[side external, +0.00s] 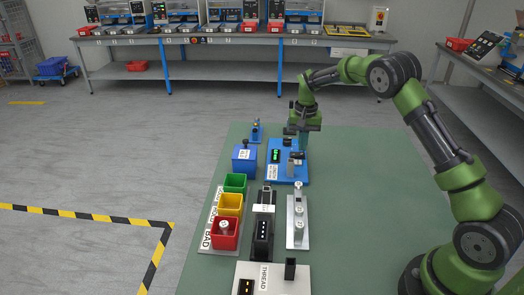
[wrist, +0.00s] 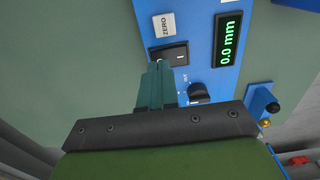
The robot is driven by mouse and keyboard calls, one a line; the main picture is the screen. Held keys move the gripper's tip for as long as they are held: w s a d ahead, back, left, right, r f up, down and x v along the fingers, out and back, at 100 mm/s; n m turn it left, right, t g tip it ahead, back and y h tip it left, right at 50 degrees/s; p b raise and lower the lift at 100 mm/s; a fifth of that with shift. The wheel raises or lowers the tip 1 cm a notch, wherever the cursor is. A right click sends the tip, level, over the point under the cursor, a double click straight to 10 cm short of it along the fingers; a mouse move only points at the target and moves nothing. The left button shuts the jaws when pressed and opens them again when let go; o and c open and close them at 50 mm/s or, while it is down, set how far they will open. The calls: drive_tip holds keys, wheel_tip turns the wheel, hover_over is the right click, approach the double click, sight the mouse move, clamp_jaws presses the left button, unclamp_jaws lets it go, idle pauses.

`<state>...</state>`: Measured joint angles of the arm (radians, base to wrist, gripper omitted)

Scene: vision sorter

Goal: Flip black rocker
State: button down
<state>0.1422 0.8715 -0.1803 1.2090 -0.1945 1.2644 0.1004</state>
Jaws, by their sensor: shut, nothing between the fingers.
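The black rocker (wrist: 172,54) is set in a blue panel (wrist: 203,72), beside a white ZERO label (wrist: 165,24). In the wrist view my gripper (wrist: 158,66) is shut and empty. Its teal fingertips are at the rocker's near edge; I cannot tell whether they touch it. In the side view my gripper (side external: 303,146) points down over the far right part of the blue station (side external: 290,176). The rocker cannot be made out there.
A green display (wrist: 228,40) reads 0.0 mm. A black knob (wrist: 199,93) sits close to the fingers' right. In the side view, green, yellow and red bins (side external: 225,237) stand nearer the camera, left of a grey plate (side external: 298,240). The mat's right side is clear.

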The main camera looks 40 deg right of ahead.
sight(301, 153)
drive_tip(key=shift+f, duration=0.9)
idle(0.7)
drive_tip(key=shift+r, duration=3.55)
drive_tip(key=shift+w, duration=0.1)
drive_tip(key=shift+s+a+f, duration=0.15)
drive_tip(key=shift+s+f, duration=0.2)
drive_tip(key=shift+s, duration=0.15)
drive_tip(key=shift+s+a+f, duration=0.15)
drive_tip(key=shift+s+f, duration=0.15)
drive_tip(key=shift+s, duration=0.15)
drive_tip(key=s+a+r+n+t, duration=0.1)
drive_tip(key=s+a+r+t, duration=0.1)
drive_tip(key=s+a+r, duration=0.3)
drive_tip(key=s+a+r+n+t+y, duration=0.1)
drive_tip(key=s+a+r, duration=0.4)
drive_tip(key=s, duration=0.8)
drive_tip(key=s+a+r+n+t+y, duration=0.1)
drive_tip(key=s+a+r+n+t, duration=0.2)
drive_tip(key=s, duration=0.6)
wheel_tip(301, 153, up, 3)
drive_tip(key=a+t, duration=0.1)
drive_tip(key=a, duration=0.1)
drive_tip(key=shift+a+r, duration=0.15)
drive_tip(key=shift+a, duration=0.25)
